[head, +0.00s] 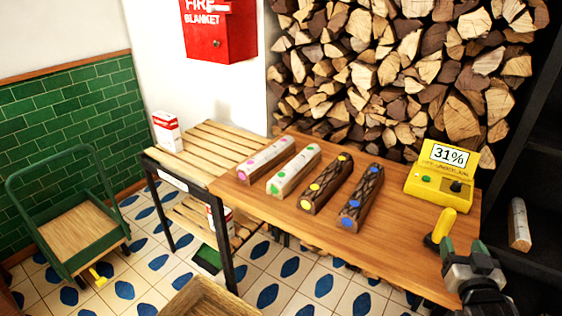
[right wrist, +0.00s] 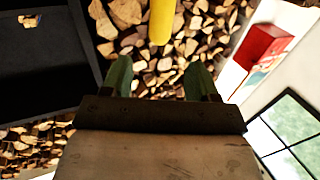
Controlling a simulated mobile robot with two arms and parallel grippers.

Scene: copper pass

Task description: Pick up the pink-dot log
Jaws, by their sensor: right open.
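The pink-dot log (head: 267,159) is pale-barked with pink dots and lies at the left end of a row of logs on the wooden table (head: 400,240). Beside it, apart, lies a pale green-dot log (head: 294,169). My right gripper (head: 463,250) is at the table's front right, far to the right of the pink-dot log. In the right wrist view its green fingertips (right wrist: 159,77) are apart with nothing between them. A yellow handle (head: 443,227) stands close by it and also shows beyond the fingers in the right wrist view (right wrist: 161,20). My left gripper is not in view.
Dark yellow-dot (head: 327,184) and blue-dot (head: 360,198) logs continue the row. A yellow meter reading 31% (head: 439,185) sits at the back right. A slatted bench (head: 205,145) adjoins the table's left, with a green cart (head: 70,215) beyond. A dark shelf (head: 535,150) stands at right.

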